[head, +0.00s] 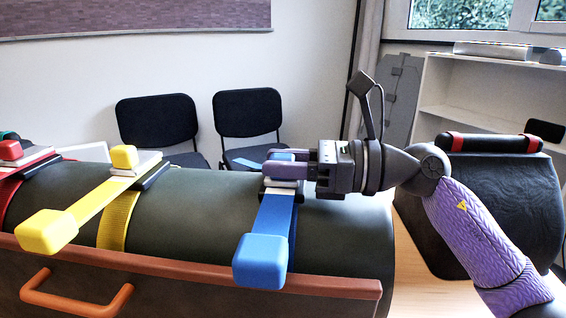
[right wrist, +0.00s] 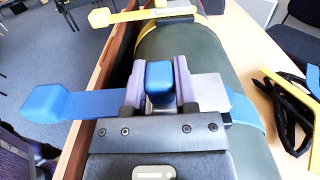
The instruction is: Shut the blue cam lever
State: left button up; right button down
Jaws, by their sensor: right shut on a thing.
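The blue cam lever (head: 262,240) sticks out from its buckle toward the front of the dark green roll, its big square knob at the near end. In the right wrist view the lever (right wrist: 90,105) points left. My right gripper (head: 287,164) is at the buckle on top of the roll. Its fingers are shut on the small blue block (right wrist: 159,80) there, with the lever's knob apart from them. The blue strap (right wrist: 243,112) runs over the roll beside the grey buckle plate (right wrist: 210,90). My left gripper is not in view.
A yellow lever (head: 80,212) and a red buckle block (head: 10,150) sit further left on the roll (head: 185,215). A brown rail (head: 200,272) with an orange handle (head: 75,300) runs along the front. A black case (head: 500,200) stands at right.

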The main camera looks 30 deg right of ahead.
jog(key=shift+f, duration=0.1)
jog(key=shift+c, duration=2)
grip_release()
jog(key=v, duration=1)
